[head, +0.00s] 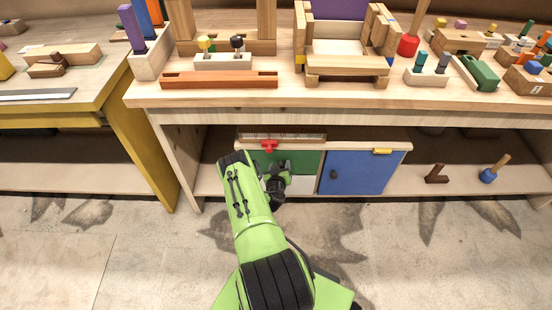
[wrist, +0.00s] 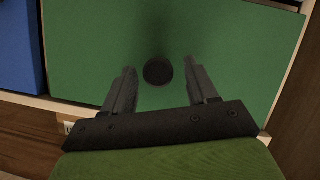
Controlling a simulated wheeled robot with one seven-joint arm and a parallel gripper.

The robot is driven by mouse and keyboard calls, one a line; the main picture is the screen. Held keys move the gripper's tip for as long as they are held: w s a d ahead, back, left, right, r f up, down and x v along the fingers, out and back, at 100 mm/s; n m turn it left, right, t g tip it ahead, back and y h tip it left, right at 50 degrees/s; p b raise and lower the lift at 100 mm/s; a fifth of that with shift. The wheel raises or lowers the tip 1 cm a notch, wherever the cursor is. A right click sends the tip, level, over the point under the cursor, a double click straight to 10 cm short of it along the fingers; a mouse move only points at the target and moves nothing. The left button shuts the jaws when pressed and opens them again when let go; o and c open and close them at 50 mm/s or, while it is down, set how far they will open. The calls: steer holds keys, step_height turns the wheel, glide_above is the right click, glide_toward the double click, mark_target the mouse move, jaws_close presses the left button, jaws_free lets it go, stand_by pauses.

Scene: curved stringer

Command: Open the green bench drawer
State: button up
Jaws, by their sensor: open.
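The green bench drawer (head: 306,159) is in the lower shelf of the bench, left of a blue door, and looks closed. My arm covers part of its front in the head view. In the wrist view the green front (wrist: 245,45) fills most of the picture, with a round dark knob (wrist: 158,72) on it. My gripper (wrist: 159,68) is open, one finger on each side of the knob in the picture, with gaps on both sides. I cannot tell whether the fingertips reach past the knob in depth. In the head view my gripper (head: 277,182) is at the drawer front.
A blue door (head: 358,172) with a dark knob is right of the drawer. A red piece (head: 269,146) sits at the top edge of the green front. The wooden benchtop (head: 210,97) overhangs above, bearing toys and blocks. The floor (head: 400,260) in front is clear.

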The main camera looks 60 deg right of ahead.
jaws_close()
stand_by(0.4)
